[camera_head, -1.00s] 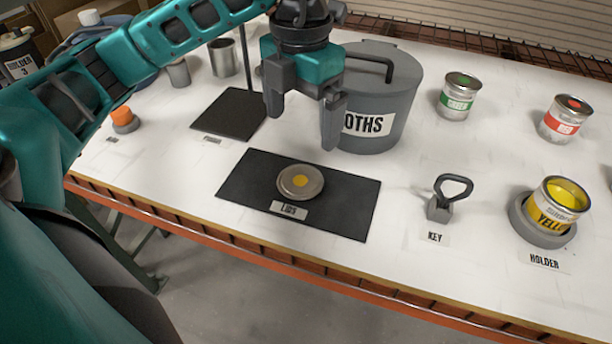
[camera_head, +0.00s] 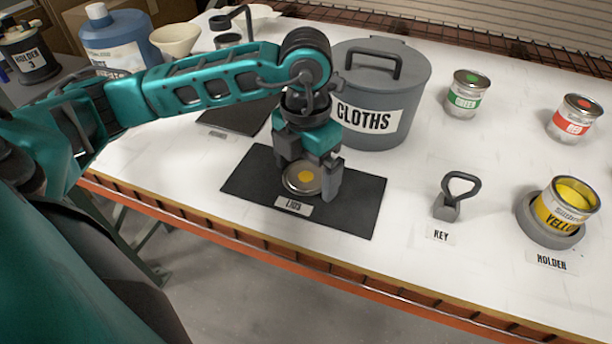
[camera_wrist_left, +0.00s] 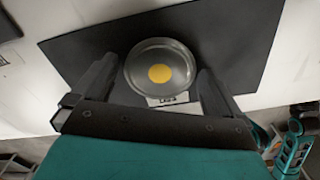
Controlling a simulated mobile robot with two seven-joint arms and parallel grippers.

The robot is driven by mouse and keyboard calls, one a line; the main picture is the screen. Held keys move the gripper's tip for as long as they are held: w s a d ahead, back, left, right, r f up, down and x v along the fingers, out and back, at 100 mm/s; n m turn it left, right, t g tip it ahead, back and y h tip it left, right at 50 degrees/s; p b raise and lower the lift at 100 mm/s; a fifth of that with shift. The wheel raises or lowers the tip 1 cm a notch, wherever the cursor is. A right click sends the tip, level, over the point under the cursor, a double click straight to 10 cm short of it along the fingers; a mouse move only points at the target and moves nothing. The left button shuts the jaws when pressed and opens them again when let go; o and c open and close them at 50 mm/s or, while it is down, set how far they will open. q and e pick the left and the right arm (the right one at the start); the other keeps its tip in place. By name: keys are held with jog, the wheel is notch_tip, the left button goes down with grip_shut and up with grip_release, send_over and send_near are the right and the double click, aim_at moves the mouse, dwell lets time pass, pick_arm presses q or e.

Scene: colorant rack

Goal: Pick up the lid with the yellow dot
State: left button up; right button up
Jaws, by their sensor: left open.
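The lid with the yellow dot (camera_head: 300,179) is a round metal disc lying on the black mat (camera_head: 350,212) marked LIDS. My left gripper (camera_head: 308,190) is open and points down at the lid, with a finger on either side of it. In the left wrist view the lid (camera_wrist_left: 160,66) sits between the two open fingers, toward their tips. I cannot tell whether the fingers touch its rim. My right gripper is not in view.
The grey CLOTHS bin (camera_head: 385,95) stands right behind my left gripper. The key (camera_head: 453,196) and the open yellow can (camera_head: 567,203) in its holder (camera_head: 545,232) are to the right. Green (camera_head: 464,93) and red (camera_head: 574,117) cans stand farther back. The table's front edge is close to the mat.

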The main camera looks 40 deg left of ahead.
pick_arm(q)
jog(key=c, duration=1)
jog(key=shift+o, duration=0.2)
